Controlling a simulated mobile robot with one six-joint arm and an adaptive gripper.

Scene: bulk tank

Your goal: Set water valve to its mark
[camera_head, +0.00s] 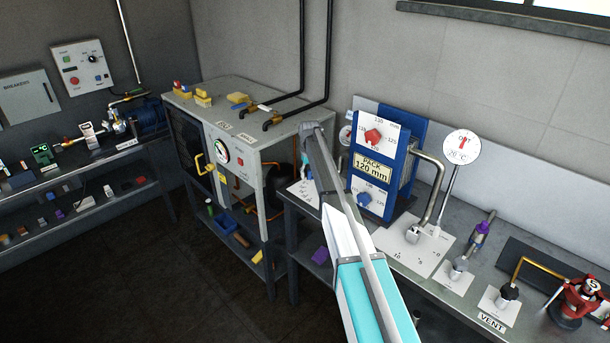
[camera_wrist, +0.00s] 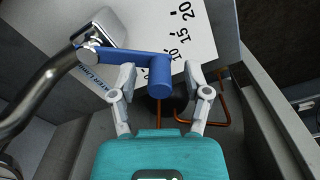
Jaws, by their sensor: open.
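A blue lever handle (camera_wrist: 125,60) on a grey metal pivot block (camera_wrist: 100,27) fits the water valve. It lies over a white dial plate (camera_wrist: 190,30) with black marks, where 10, 15 and 20 can be read. The set mark cannot be made out. My gripper (camera_wrist: 160,72) is open, with one finger on each side of the lever's rounded blue end. Small gaps show between the fingers and the handle. In the head view my own arm covers most of this spot. Part of a white plate (camera_head: 303,193) shows left of the arm.
A blue plate pack (camera_head: 372,165) with red and blue knobs stands just right of my arm. Right of it are a round gauge (camera_head: 462,146), bent pipes and another white dial plate (camera_head: 425,262). A grey pipe (camera_wrist: 40,85) runs close on the wrist view's left. Copper pipes (camera_wrist: 225,103) lie below.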

